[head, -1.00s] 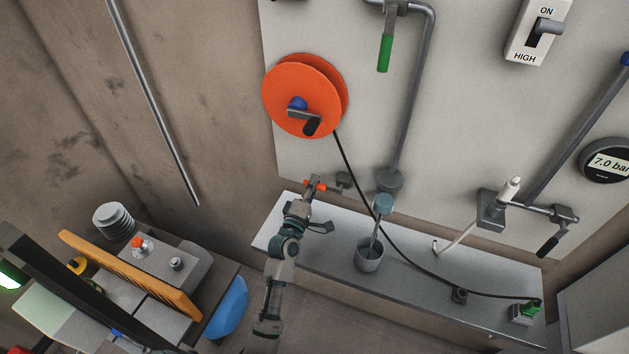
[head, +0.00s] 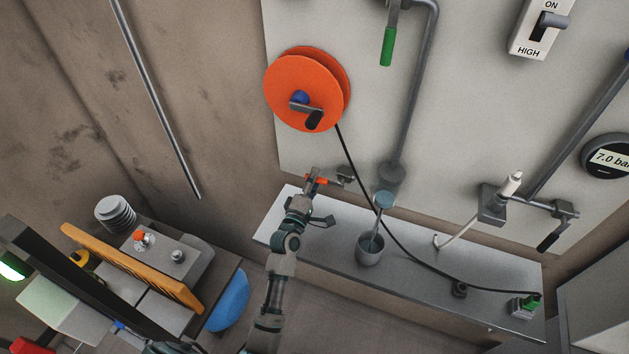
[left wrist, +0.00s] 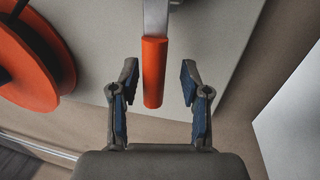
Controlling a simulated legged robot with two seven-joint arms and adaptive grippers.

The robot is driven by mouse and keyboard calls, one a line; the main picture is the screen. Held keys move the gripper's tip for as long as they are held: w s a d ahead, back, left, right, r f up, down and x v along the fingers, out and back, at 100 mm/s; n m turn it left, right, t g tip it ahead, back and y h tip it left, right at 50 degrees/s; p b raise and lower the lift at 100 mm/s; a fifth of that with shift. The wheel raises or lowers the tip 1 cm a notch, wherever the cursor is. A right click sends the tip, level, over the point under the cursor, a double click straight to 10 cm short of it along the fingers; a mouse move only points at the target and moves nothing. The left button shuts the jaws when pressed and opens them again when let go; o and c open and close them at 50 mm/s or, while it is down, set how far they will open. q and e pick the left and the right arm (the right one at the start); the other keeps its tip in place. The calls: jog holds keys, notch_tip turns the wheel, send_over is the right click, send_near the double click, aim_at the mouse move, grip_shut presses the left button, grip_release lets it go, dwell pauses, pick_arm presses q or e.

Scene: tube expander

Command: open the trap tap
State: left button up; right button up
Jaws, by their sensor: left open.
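The tap with the orange-red lever handle (head: 316,181) sits low on the wall panel, just above the shelf. In the left wrist view, the orange handle (left wrist: 154,72) hangs straight down from a grey metal stem. My left gripper (head: 320,196) is at this handle. In the left wrist view, my left gripper (left wrist: 159,84) is open, with one finger on each side of the handle and visible gaps on both sides. The tap's body is partly hidden by the gripper in the head view. My right gripper is not in view.
An orange reel (head: 307,88) with a crank hangs above the tap. Its black cable (head: 408,254) runs down across the shelf (head: 420,278). A grey cup (head: 370,250) stands right of my gripper. A green-handled lever (head: 387,46) hangs on a pipe above.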

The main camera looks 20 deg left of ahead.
pick_arm(q)
jog(key=shift+s, duration=0.1)
jog(key=s+f, duration=0.2)
jog(key=s, duration=0.9)
jog(key=shift+s+a+f, duration=0.15)
jog(key=shift+s+f, duration=0.05)
jog(key=shift+s, duration=0.1)
